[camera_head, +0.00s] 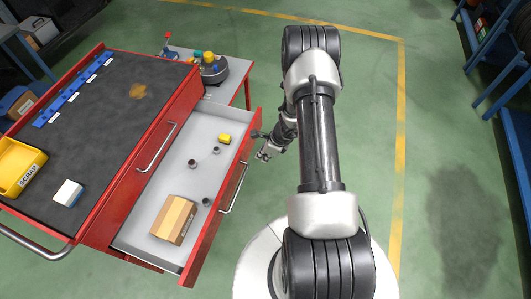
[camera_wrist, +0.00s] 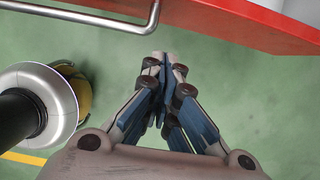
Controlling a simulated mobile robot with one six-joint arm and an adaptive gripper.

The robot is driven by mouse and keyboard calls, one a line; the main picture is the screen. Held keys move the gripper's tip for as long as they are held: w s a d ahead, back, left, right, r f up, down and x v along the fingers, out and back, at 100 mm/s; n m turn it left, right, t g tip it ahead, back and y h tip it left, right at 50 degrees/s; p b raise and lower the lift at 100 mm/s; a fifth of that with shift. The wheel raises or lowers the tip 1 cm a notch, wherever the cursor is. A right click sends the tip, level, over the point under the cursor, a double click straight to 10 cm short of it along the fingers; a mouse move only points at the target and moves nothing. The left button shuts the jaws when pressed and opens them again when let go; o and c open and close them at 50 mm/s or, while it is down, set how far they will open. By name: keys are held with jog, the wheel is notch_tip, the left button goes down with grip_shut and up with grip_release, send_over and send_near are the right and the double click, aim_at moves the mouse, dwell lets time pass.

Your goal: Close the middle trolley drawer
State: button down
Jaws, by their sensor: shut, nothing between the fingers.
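The red trolley (camera_head: 130,205) stands at the left in the head view. One of its drawers (camera_head: 155,205) is pulled out to the right, with a grey inside and a red front (camera_head: 215,215) that bears a silver handle (camera_head: 233,190). From this high view I cannot tell which level the drawer is. My gripper (camera_head: 262,157) is just right of the drawer front, near its far end, apparently apart from it. In the wrist view my gripper (camera_wrist: 163,58) is shut and empty, with a red edge (camera_wrist: 240,22) and a silver handle (camera_wrist: 100,22) beyond it.
The drawer holds a cardboard box (camera_head: 174,219), a yellow block (camera_head: 224,139) and several small dark cylinders. A yellow SCRAP bin (camera_head: 18,165) and a white block (camera_head: 68,193) lie on the trolley top. A red-framed cart (camera_head: 235,75) stands behind. Green floor to the right is clear.

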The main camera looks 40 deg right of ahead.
jog(key=w+a+f, duration=0.3)
jog(key=w, duration=0.1)
jog(key=shift+w+f+b, duration=0.2)
jog(key=shift+f+b, duration=0.05)
jog(key=shift+b, duration=0.2)
jog(key=shift+w+a, duration=0.1)
jog(key=shift+a, duration=0.1)
